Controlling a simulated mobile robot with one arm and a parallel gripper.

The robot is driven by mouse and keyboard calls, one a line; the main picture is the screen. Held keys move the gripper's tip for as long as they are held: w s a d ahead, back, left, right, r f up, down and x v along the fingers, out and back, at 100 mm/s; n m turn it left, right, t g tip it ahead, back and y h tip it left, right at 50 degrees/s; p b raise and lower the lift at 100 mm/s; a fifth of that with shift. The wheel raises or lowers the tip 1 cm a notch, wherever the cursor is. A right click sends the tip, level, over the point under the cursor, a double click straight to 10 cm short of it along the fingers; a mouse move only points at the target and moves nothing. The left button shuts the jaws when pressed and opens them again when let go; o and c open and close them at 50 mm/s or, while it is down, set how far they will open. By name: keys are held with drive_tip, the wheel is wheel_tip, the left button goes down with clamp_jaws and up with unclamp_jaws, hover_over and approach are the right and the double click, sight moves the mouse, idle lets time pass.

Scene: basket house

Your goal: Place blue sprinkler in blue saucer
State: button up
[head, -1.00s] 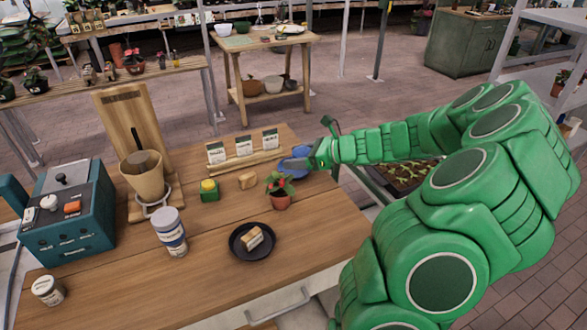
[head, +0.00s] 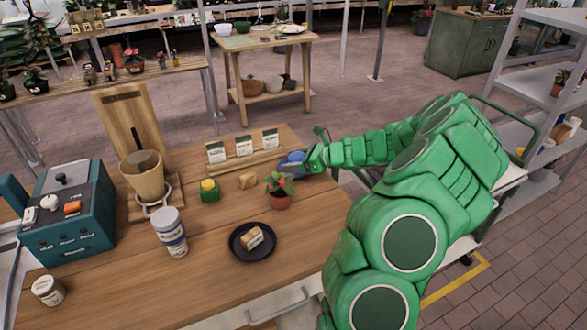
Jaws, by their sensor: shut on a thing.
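The blue saucer (head: 287,168) lies at the right back edge of the wooden table, behind the small potted plant. It is small in view and partly covered by my gripper. My gripper (head: 304,160) is at the saucer's right side, shut on a small blue thing (head: 294,155), which looks like the blue sprinkler. Its shape is mostly hidden by my fingers and blends with the saucer. I cannot tell whether it touches the saucer.
A seed packet rack (head: 245,161) is to the left.

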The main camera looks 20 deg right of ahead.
drive_tip(key=shift+f, duration=1.45)
drive_tip(key=o, duration=1)
